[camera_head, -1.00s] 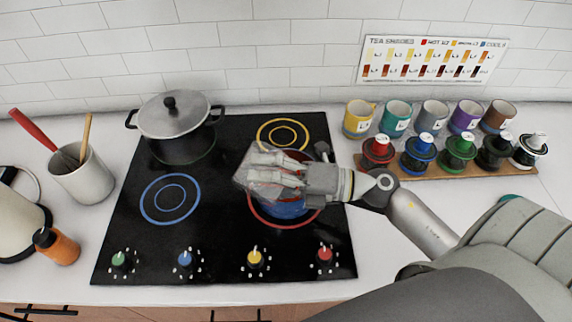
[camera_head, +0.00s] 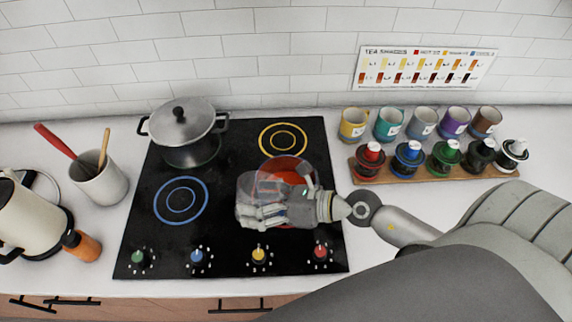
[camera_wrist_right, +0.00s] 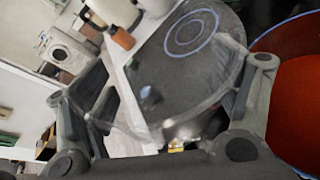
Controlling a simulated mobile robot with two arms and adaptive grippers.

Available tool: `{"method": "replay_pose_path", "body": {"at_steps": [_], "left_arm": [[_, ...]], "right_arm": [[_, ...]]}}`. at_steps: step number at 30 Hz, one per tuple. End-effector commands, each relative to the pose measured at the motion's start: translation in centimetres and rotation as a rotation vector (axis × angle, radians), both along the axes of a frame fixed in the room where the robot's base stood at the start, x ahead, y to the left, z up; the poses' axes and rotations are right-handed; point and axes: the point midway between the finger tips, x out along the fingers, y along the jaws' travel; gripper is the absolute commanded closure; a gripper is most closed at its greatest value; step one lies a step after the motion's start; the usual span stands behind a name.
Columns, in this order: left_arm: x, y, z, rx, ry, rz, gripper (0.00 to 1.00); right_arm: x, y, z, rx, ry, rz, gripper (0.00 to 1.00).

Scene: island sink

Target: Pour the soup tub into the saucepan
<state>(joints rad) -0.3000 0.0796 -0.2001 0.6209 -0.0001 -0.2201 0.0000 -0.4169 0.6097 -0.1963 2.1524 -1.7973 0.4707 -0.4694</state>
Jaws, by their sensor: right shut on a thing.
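My right gripper (camera_head: 262,213) is shut on the clear soup tub (camera_head: 250,186), which is held tilted over the left front side of the saucepan. The tub's clear wall also shows between the fingers in the right wrist view (camera_wrist_right: 185,75), and it looks empty. The saucepan (camera_head: 318,166) stands on the front right burner, partly hidden by the gripper and tub. Red-orange soup (camera_head: 295,173) shows inside it. The soup also fills the right edge of the right wrist view (camera_wrist_right: 295,100). My left gripper is out of view.
A lidded pot (camera_head: 190,150) stands on the back left burner. Cups (camera_head: 422,124) and lidded jars on a wooden rack (camera_head: 430,174) stand at the back right.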

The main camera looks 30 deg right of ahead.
Motion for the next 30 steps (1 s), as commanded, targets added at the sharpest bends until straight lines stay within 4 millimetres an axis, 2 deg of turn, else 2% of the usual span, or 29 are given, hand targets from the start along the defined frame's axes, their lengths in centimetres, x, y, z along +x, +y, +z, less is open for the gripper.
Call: {"method": "replay_pose_path", "body": {"at_steps": [1,9,11,25,30], "left_arm": [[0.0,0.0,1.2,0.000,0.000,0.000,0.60],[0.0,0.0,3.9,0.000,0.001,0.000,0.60],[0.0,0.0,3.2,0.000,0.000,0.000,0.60],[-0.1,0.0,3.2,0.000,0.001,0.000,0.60],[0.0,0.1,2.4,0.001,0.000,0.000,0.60]], "right_arm": [[-0.2,0.3,0.3,-0.024,-0.014,-0.001,0.41],[-0.8,1.4,-1.0,-0.180,-0.110,-0.001,0.41],[-0.9,1.6,-1.6,-0.205,-0.126,-0.002,0.41],[-1.5,2.6,-2.7,-0.380,-0.231,-0.003,0.41],[-0.7,1.9,-3.0,-0.398,-0.244,0.001,0.41]]}}
